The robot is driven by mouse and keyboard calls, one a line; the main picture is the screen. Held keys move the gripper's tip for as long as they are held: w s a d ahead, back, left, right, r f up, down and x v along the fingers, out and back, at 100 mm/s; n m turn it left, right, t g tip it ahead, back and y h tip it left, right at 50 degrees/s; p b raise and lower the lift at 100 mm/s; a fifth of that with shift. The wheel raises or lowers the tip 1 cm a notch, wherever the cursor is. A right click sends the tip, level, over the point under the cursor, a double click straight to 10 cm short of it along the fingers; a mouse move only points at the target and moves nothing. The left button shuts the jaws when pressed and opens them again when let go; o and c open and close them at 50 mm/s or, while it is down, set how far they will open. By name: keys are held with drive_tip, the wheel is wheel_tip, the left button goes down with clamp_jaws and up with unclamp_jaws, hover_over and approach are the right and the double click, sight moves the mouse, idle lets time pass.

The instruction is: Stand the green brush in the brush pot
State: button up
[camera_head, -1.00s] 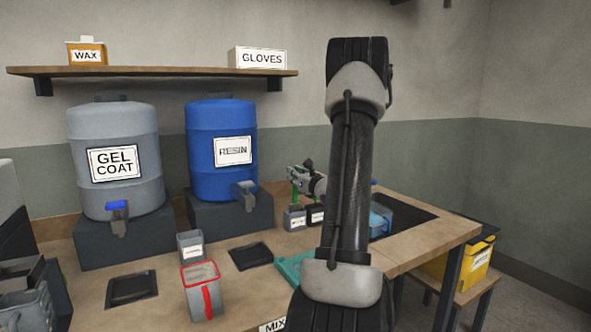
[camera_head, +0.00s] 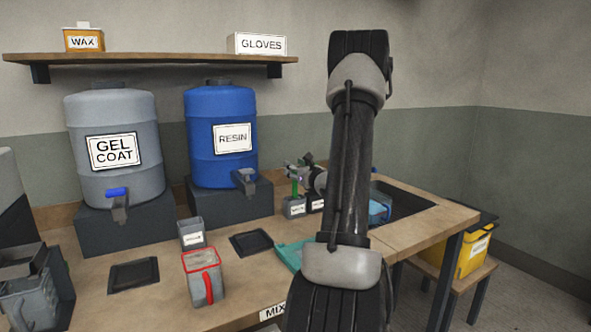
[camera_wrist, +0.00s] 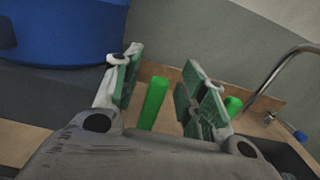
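A green brush handle (camera_head: 295,187) stands upright at the left of two small labelled pots, apparently in the grey pot (camera_head: 294,208); its lower end is hidden and the label is too small to read. My gripper (camera_head: 304,169) is right by the top of the handle, partly hidden by my arm. In the wrist view my gripper (camera_wrist: 163,88) is open, with a green handle (camera_wrist: 154,103) between its fingers and visible gaps on both sides. A second green piece (camera_wrist: 233,105) shows just beyond the right finger. A dark pot (camera_head: 316,205) stands beside the grey pot.
The blue resin drum (camera_head: 222,160) stands left of my gripper, on a dark block. A blue container (camera_head: 379,209) and dark sink (camera_head: 408,205) lie to the right. A tap (camera_wrist: 285,72) rises there. A teal tray (camera_head: 291,254) and red-rimmed jug (camera_head: 203,278) are nearer.

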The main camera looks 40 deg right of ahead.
drive_tip(key=v, duration=1.2)
idle(0.3)
